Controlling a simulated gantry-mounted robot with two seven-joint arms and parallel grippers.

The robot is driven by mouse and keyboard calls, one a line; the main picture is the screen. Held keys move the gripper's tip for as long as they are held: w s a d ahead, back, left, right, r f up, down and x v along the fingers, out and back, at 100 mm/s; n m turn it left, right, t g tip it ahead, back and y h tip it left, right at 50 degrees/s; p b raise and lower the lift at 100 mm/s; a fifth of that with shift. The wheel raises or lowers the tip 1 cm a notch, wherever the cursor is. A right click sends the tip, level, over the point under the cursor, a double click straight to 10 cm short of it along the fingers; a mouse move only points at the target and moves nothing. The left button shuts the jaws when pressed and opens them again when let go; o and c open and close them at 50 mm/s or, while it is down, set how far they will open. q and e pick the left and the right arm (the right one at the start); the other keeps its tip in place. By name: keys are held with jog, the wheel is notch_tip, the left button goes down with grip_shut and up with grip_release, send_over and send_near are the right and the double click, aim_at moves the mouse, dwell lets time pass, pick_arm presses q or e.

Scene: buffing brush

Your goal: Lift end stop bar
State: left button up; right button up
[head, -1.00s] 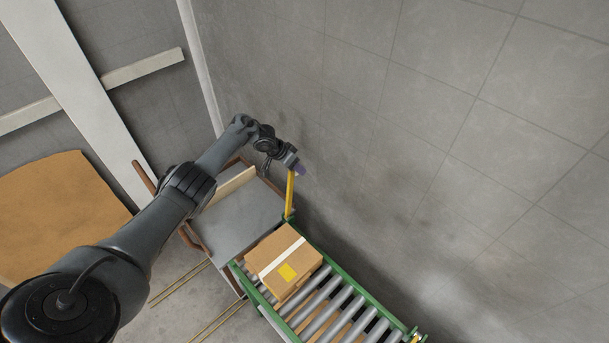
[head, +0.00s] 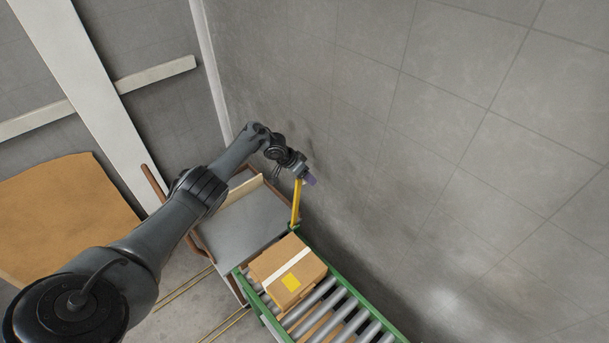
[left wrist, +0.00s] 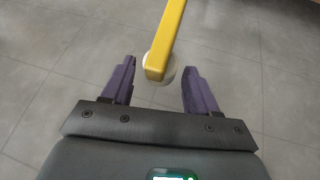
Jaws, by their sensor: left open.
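The yellow end stop bar (head: 296,203) stands raised at the far end of the green-framed roller conveyor in the head view. In the left wrist view the bar (left wrist: 165,40) comes in from the top, and its end, with a pale round part (left wrist: 160,72) at it, shows between the finger tips. My left gripper (head: 311,179) is at the bar's upper end in the head view. Its purple fingers are open, one on each side of the bar end, with gaps visible in the left wrist view (left wrist: 157,78). My right gripper is out of view.
A taped cardboard box (head: 288,271) with a yellow label sits on the conveyor rollers (head: 345,318) near the bar. A grey-topped cart (head: 240,222) stands beyond the conveyor end. A grey wall (head: 400,130) runs close along the right side.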

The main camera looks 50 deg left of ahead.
pick_arm(q)
jog(key=shift+s+a+r+p, duration=0.1)
jog(key=shift+r+p, duration=0.25)
jog(key=shift+r, duration=0.1)
jog(key=p+v, duration=0.3)
jog(key=v, duration=0.7)
jog(key=shift+p, duration=0.3)
jog(key=shift+f, duration=0.15)
